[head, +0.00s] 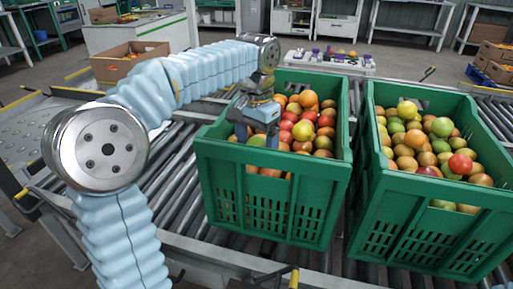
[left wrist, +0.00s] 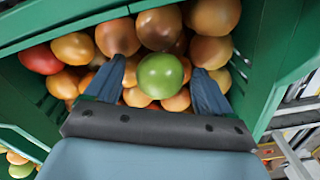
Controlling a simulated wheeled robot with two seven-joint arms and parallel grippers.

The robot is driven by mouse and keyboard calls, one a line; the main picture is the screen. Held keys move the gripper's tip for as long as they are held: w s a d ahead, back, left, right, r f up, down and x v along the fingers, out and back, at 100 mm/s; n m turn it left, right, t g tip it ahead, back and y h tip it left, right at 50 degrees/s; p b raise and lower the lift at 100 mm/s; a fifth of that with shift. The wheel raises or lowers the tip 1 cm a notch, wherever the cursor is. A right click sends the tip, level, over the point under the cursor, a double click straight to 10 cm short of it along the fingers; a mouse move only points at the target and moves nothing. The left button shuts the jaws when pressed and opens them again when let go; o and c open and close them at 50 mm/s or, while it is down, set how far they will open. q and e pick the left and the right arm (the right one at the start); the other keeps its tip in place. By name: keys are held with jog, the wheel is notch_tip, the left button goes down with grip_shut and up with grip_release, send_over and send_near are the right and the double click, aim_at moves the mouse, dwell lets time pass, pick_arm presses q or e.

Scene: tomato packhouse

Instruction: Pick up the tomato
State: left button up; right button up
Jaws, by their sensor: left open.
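My left gripper (head: 256,136) reaches down into the nearer-left green crate (head: 308,192), which is full of tomatoes in red, orange and yellow. Its jaws are open. In the left wrist view the two fingers of the left gripper (left wrist: 156,78) stand apart, with a round green tomato (left wrist: 162,75) showing between their tips. I cannot tell whether either finger touches it. My right gripper is not in view.
A second green crate (head: 425,212) of mixed tomatoes stands close on the right, on the same roller conveyor (head: 180,189). The crate walls rise around my left gripper. A cardboard box (head: 131,62) and a small white tray (head: 328,62) are farther back.

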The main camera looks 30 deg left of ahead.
pick_arm(q)
jog(key=shift+c, duration=0.3)
jog(key=c, duration=0.8)
jog(key=shift+o, duration=0.2)
jog(key=shift+r, duration=0.1)
